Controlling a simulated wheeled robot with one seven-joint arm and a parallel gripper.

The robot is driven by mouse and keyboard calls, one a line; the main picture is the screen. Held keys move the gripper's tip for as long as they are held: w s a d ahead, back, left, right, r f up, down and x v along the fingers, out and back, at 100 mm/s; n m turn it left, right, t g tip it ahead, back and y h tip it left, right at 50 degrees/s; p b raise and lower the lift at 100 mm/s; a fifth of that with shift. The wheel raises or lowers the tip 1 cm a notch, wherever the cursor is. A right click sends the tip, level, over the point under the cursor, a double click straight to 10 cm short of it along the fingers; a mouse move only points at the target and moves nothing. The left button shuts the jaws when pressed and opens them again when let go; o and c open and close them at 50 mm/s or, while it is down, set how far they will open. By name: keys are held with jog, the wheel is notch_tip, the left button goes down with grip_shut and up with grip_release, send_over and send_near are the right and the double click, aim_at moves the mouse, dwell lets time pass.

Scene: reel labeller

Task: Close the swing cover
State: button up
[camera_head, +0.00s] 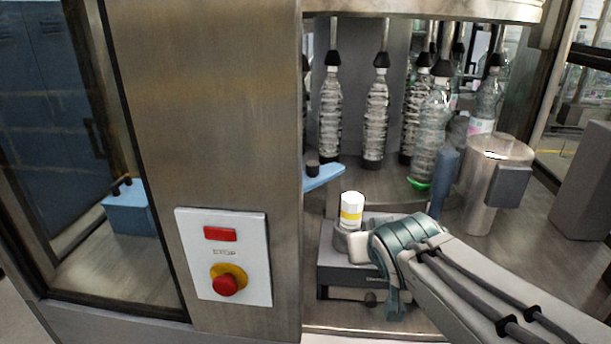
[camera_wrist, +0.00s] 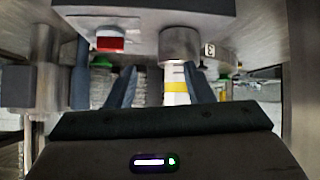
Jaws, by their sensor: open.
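No part stands out clearly as the swing cover, so I cannot tell where it is or how far it stands open. A grey box unit (camera_head: 336,262) sits at the front of the machine opening. A white cylinder with a yellow band (camera_head: 351,211) stands upright on its round grey holder. In the wrist view, which looks upside down, the cylinder (camera_wrist: 175,95) shows between the dark blue fingers of my gripper (camera_wrist: 161,88). The fingers are apart, and I see no grip on the cylinder. In the head view my wrist hides the fingers and part of the box.
Several clear bottles (camera_head: 375,120) hang under the carousel behind. A metal cylinder (camera_head: 485,195) stands to the right. A steel panel with a red stop button (camera_head: 224,285) borders the opening on the left. A light-blue bracket (camera_head: 324,178) juts out near the white cylinder.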

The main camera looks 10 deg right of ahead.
aim_at(316, 170)
jog(key=w+r+n+t+y+b, duration=0.1)
jog(key=w+r+t, duration=0.1)
jog(key=w+a+r+n+t+y+b, duration=0.1)
jog(key=r+t+y+b, duration=0.1)
jog(key=t, duration=0.1)
jog(key=w+r+n+t+y+b, duration=0.1)
jog(key=w+r+t+y, duration=0.1)
jog(key=shift+w+a+r+n, duration=0.1)
jog(key=shift+w+a+n, duration=0.2)
jog(key=shift+w+a, duration=0.05)
jog(key=w+a+y, duration=0.1)
jog(key=w+a, duration=0.1)
jog(key=w, duration=0.2)
jog(key=w+a, duration=0.1)
jog(key=w, duration=0.3)
jog(key=w+a+n+y, duration=0.1)
jog(key=w+a, duration=0.1)
jog(key=w, duration=0.2)
jog(key=shift+w+a+r+y+b, duration=0.25)
jog(key=shift+w+a+y+b, duration=0.05)
jog(key=shift+w+b, duration=0.05)
grip_shut()
